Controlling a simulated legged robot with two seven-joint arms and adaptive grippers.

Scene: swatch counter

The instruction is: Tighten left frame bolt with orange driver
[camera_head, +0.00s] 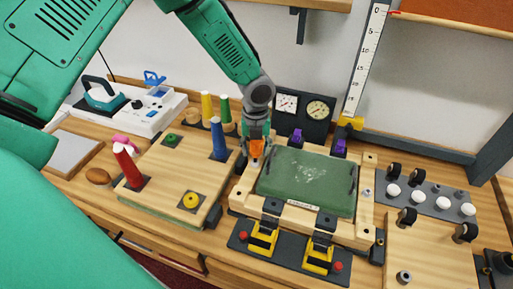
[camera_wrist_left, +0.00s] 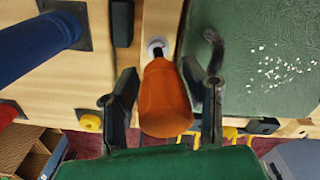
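My left gripper (camera_head: 256,150) reaches down at the left side of the wooden frame that holds a green panel (camera_head: 305,183). Its two fingers (camera_wrist_left: 165,100) close on either side of the orange driver's handle (camera_wrist_left: 165,105), which also shows in the head view (camera_head: 256,149). The driver's dark shaft points down to a pale round bolt (camera_wrist_left: 155,44) on the left strip of the wooden frame (camera_wrist_left: 160,18). The tip appears to be at the bolt, but its seating cannot be told. My right gripper is not in view.
Left of the frame, a wooden board (camera_head: 165,185) carries a red cone (camera_head: 128,165) and a blue cone (camera_head: 218,140). Yellow clamps (camera_head: 262,238) stand in front of the frame. Two gauges (camera_head: 303,106) stand behind. A grey plate with knobs (camera_head: 430,198) lies right.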

